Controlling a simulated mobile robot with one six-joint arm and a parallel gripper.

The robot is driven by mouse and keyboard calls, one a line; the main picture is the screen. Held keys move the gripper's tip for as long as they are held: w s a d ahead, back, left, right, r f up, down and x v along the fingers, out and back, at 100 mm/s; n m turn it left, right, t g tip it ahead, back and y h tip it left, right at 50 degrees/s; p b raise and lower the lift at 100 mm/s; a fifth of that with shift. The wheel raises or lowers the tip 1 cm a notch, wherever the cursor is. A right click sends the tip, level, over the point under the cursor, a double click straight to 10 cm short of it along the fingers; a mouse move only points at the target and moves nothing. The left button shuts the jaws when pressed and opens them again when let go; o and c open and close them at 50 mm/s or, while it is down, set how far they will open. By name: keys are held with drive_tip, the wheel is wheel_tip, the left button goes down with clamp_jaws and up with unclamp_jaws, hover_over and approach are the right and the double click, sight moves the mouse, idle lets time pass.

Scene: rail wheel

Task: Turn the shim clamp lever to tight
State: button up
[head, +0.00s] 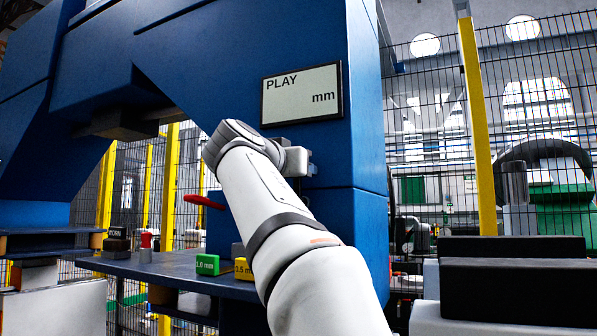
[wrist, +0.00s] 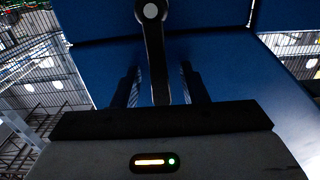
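In the wrist view a dark lever (wrist: 157,60) with a pale round hub (wrist: 150,10) runs down from the top between the fingers of my gripper (wrist: 160,78). The gripper is open, with a gap showing on each side of the lever. The lever's lower end is hidden behind the gripper body. No tight or loose marking is visible. In the head view my arm hides the lever, and my gripper (head: 300,162) shows only in part against the blue machine (head: 358,160). A red handle (head: 203,201) sticks out left of my arm; its mounting is hidden.
A display (head: 302,94) reads "PLAY mm" with no number. A green 1.0 mm block (head: 207,264) and a yellow 0.5 mm block (head: 243,268) rest on the blue table (head: 150,270) beside my arm. A mesh fence (head: 430,130) stands at the right.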

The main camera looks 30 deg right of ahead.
drive_tip(key=v, duration=0.7)
drive_tip(key=shift+s+a, duration=0.15)
drive_tip(key=shift+a, duration=0.1)
